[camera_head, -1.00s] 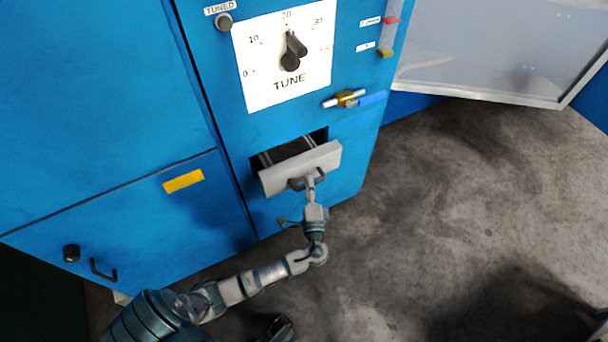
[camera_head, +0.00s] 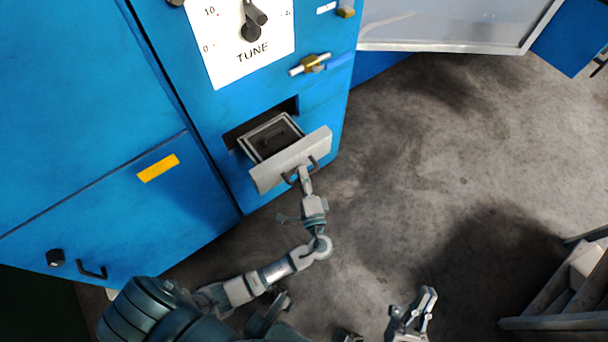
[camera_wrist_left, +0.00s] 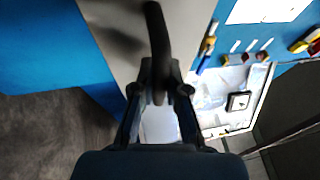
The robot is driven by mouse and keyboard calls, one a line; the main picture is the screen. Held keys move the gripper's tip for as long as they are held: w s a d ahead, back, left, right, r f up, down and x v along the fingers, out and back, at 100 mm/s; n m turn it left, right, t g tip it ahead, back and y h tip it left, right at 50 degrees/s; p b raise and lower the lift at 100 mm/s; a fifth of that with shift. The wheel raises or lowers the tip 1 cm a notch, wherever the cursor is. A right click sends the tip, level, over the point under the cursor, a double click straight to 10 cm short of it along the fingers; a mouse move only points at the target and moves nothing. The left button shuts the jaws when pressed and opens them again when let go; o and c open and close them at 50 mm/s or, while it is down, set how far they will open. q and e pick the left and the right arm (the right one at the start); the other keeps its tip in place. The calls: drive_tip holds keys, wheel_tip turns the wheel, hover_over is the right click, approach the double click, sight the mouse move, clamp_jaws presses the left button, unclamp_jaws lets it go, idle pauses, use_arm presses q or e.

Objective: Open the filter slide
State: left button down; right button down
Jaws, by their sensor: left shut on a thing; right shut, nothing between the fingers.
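The filter slide (camera_head: 292,163) is a drawer with a light grey front, pulled part of the way out of the blue cabinet (camera_head: 188,82). A dark rectangular piece in a grey frame (camera_head: 270,137) shows inside it. My left gripper (camera_head: 304,174) is shut on the dark curved handle on the slide's front. In the left wrist view the handle (camera_wrist_left: 157,45) passes between the fingers of my left gripper (camera_wrist_left: 160,92). My right gripper (camera_head: 426,300) is shut and empty, low in the head view, well away from the slide.
A TUNE dial (camera_head: 252,30) and a brass valve with a blue lever (camera_head: 312,64) sit above the slide. A pale open panel (camera_head: 440,25) stands at the upper right. A wooden crate or pallet (camera_head: 560,300) is at the lower right. The floor between is clear.

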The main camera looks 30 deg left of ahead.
use_arm(q)
drive_tip(key=c, duration=1.2)
unclamp_jaws()
drive_tip(key=shift+a+f, duration=0.3)
drive_tip(key=shift+f, duration=0.05)
drive_tip(key=shift+d+r, duration=0.2)
drive_tip(key=shift+d, duration=0.3)
drive_tip(key=shift+v, duration=5.85)
use_arm(e)
drive_tip(key=shift+a, duration=0.1)
use_arm(q)
drive_tip(key=shift+s+a, duration=0.1)
drive_tip(key=shift+a, duration=0.15)
use_arm(e)
drive_tip(key=shift+w+a+y, duration=0.1)
drive_tip(key=shift+a+y, duration=0.05)
drive_tip(key=shift+y, duration=0.15)
use_arm(q)
drive_tip(key=shift+f, duration=0.1)
